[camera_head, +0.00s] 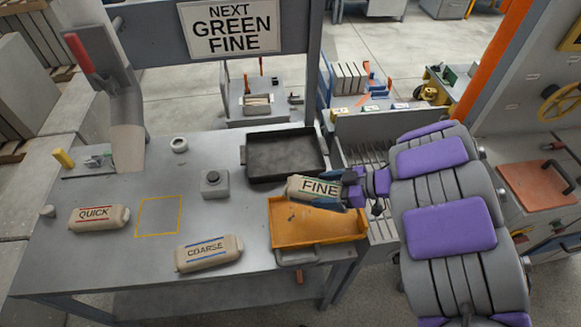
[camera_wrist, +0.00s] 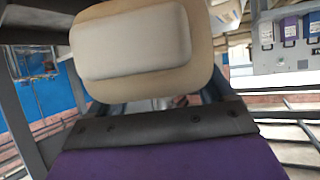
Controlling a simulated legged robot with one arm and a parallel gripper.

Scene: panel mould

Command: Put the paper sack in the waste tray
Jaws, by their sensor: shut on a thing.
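My gripper (camera_head: 345,190) is shut on a tan paper sack (camera_head: 308,187) with the word FINE and a green band. The sack is held over the back right part of the orange tray (camera_head: 290,239), near the front edge of the black tray (camera_head: 252,166). Its exact height above the trays is hard to tell. In the wrist view the sack's pale end (camera_wrist: 135,45) fills the upper middle, between the fingers. I cannot read a waste label on either tray. Both trays look empty where visible; the sack and gripper hide part of the orange one.
A QUICK sack (camera_head: 99,219) and a COARSE sack (camera_head: 208,253) lie on the grey table (camera_head: 120,265). A yellow outlined square (camera_head: 158,216) between them is empty. A grey button box (camera_head: 214,184) stands left of the trays. A sign (camera_head: 229,28) reads NEXT GREEN FINE.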

